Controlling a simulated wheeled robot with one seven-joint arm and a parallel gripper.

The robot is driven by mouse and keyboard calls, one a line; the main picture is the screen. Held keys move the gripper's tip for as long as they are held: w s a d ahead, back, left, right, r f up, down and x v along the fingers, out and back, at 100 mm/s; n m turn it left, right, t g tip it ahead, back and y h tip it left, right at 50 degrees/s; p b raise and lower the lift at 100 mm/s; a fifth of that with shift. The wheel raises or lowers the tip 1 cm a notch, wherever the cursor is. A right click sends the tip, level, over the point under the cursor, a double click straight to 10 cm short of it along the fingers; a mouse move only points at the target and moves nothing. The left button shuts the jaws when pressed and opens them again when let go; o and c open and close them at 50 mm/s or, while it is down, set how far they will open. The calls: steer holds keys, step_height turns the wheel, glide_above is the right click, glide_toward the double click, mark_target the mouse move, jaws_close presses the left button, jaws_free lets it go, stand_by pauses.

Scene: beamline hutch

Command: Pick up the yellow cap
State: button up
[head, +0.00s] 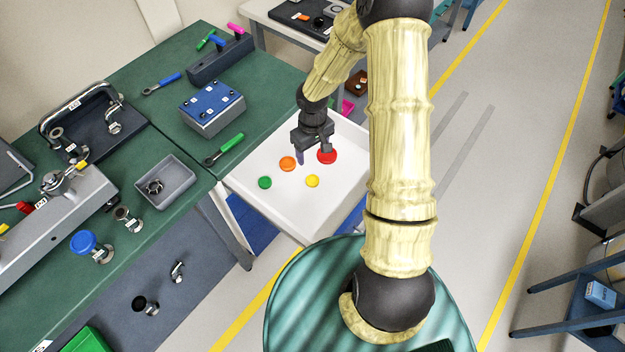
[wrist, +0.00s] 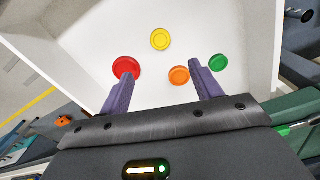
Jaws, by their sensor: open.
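The yellow cap (head: 312,181) is a small round disc lying flat in a white tray (head: 290,212). A larger red cap (wrist: 126,67) is beside the left fingertip. An orange cap (wrist: 179,75) shows between the fingers near the right one, and a green cap (wrist: 218,62) lies right of it.
The tray has raised walls around the caps.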

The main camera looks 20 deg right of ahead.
glide_above(312, 179)
step_height(312, 179, down, 8)
steer(key=shift+d+f, duration=0.1)
steer(key=shift+f, duration=0.05)
steer(key=shift+f+p, duration=0.1)
steer(key=shift+p, duration=0.2)
steer(key=shift+f+p, duration=0.6)
steer(key=shift+f, duration=1.9)
steer(key=c, duration=1)
